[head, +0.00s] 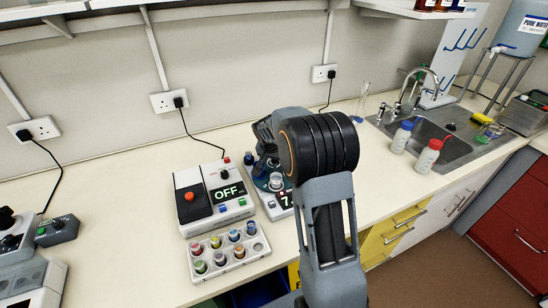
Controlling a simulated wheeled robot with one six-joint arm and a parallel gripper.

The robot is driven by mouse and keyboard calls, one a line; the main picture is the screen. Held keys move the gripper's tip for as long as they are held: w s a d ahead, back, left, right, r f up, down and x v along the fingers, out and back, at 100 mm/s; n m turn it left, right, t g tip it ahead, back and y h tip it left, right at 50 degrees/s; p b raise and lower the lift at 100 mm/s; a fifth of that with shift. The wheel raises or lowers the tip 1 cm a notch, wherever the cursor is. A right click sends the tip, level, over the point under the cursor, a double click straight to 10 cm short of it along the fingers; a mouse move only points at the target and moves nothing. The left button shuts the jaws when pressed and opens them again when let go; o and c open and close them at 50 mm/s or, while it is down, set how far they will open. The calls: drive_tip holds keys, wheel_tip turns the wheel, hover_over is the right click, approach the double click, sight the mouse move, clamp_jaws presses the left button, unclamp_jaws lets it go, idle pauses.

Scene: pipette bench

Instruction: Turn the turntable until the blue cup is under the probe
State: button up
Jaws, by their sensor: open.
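A device with a numeral display (283,200) stands on the bench, partly behind my arm. A round dark teal part with a pale knob (276,181) shows on it and may be the turntable, but most of it is covered. I cannot make out the blue cup or the probe there. My gripper (266,147) is partly in view beyond my arm's thick black joint, low over or beside this device. It is open, with its fingertips mostly hidden. I cannot tell whether it touches anything.
A box with a red button and an OFF display (226,193) stands left of the device. A white rack of coloured-capped vials (229,250) lies in front of it. Bottles with blue (401,138) and red (428,155) caps stand by the sink (452,147). The bench's left middle is clear.

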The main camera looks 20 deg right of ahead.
drive_tip(key=shift+c, duration=0.3)
clamp_jaws()
idle(0.3)
